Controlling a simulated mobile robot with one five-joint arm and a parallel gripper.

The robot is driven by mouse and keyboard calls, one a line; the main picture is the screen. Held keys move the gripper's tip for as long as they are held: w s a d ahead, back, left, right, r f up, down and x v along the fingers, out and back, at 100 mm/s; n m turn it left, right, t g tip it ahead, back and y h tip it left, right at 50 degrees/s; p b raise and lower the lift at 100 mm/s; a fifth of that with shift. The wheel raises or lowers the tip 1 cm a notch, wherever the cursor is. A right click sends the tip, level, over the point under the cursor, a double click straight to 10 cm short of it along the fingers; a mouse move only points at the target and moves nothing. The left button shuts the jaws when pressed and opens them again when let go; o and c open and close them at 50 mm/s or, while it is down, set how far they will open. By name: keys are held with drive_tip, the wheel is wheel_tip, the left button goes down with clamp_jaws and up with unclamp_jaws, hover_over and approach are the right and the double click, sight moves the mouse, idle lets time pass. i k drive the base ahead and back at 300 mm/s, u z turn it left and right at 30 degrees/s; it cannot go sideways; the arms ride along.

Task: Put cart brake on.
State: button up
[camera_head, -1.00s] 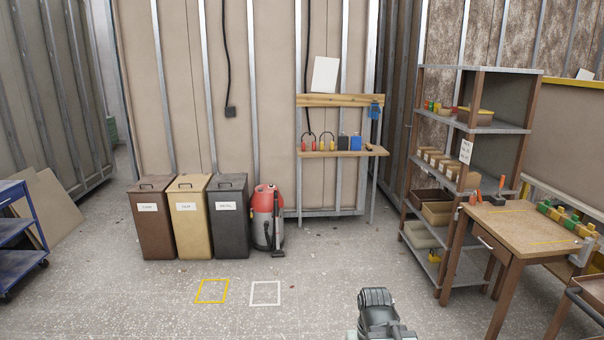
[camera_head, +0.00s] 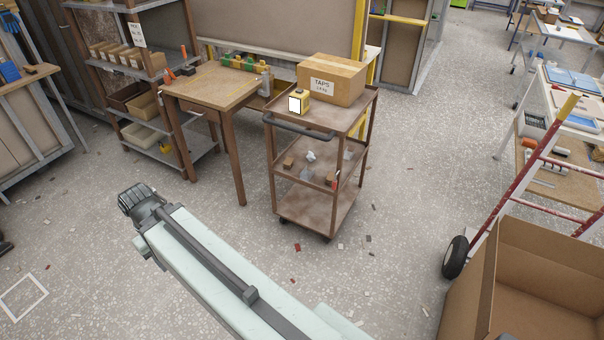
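A brown metal cart (camera_head: 318,212) with three shelves stands in the middle of the view, its dark push handle (camera_head: 300,128) toward me on the left. Its small dark wheels touch the floor; I cannot make out a brake lever on them. A small red piece (camera_head: 335,182) shows at the middle shelf's right corner; what it is I cannot tell. My arm reaches up from the bottom to the left of the cart, apart from it.
A cardboard box labelled TAPS (camera_head: 333,80) and a small yellow container (camera_head: 299,100) sit on the cart. A wooden table (camera_head: 212,88) stands close at its left. A red hand truck (camera_head: 520,190) and an open carton (camera_head: 535,285) are at right. Floor before the cart has small scraps.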

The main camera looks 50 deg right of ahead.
sight(335, 181)
drive_tip(key=z, duration=1.45)
drive_tip(key=k, duration=0.55)
drive_tip(key=z, duration=0.6)
drive_tip(key=i, duration=1.55)
drive_tip(key=u, duration=0.6)
drive_tip(key=k, duration=0.95)
